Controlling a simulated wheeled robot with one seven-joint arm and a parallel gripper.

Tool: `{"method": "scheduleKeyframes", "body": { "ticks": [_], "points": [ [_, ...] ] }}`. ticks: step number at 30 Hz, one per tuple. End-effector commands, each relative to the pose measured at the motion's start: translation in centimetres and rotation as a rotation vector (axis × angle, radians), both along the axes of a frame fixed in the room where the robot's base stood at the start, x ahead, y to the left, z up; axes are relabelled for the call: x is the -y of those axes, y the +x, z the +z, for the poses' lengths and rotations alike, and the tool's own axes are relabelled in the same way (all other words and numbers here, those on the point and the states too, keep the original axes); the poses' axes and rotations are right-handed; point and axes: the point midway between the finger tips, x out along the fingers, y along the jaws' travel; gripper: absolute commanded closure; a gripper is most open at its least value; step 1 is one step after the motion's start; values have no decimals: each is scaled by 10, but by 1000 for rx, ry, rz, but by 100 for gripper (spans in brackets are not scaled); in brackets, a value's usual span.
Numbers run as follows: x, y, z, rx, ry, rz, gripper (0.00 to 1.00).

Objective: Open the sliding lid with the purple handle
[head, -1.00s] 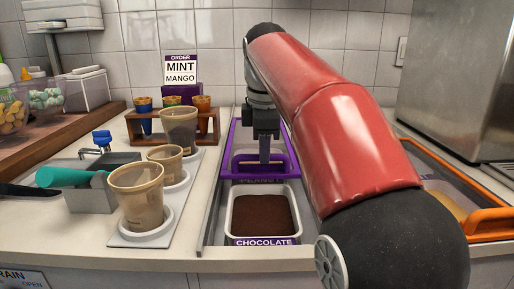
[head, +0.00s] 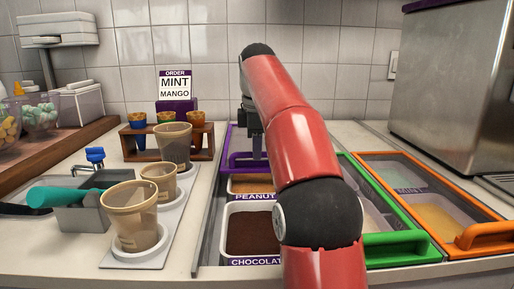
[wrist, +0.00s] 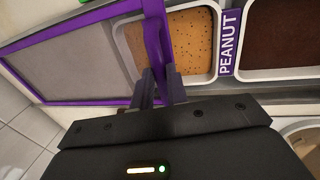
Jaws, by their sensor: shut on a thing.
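The sliding lid (head: 239,140) has a purple frame and a grey see-through panel; it lies toward the back of the left topping well. Its purple handle (head: 238,165) is on the front edge. My gripper (head: 259,157) reaches down and is shut on the handle. In the wrist view my gripper (wrist: 160,85) has its fingers on either side of the purple handle (wrist: 154,38). In front of the lid, the brown peanut tray (head: 252,186) is largely uncovered, and the dark chocolate tray (head: 252,232) is fully uncovered. My arm hides part of the lid's right side.
A green-handled lid (head: 403,246) and an orange-handled lid (head: 484,236) lie to the right. Clear cups (head: 132,212) stand in a holder to the left. A cone rack (head: 150,155) and order sign (head: 175,83) stand behind. A steel machine (head: 455,90) is at back right.

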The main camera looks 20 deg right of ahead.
Motion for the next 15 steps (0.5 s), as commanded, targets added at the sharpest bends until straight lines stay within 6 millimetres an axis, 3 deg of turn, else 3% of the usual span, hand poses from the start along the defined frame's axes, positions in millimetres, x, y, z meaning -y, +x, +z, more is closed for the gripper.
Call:
{"method": "scheduleKeyframes", "body": {
  "ticks": [3, 4, 8, 15],
  "points": [
    [0, 0, 0, 1, 1, 0, 100],
    [0, 0, 0, 1, 1, 0, 81],
    [0, 0, 0, 0, 1, 0, 64],
    [0, 0, 0, 0, 0, 0, 63]
  ]
}}
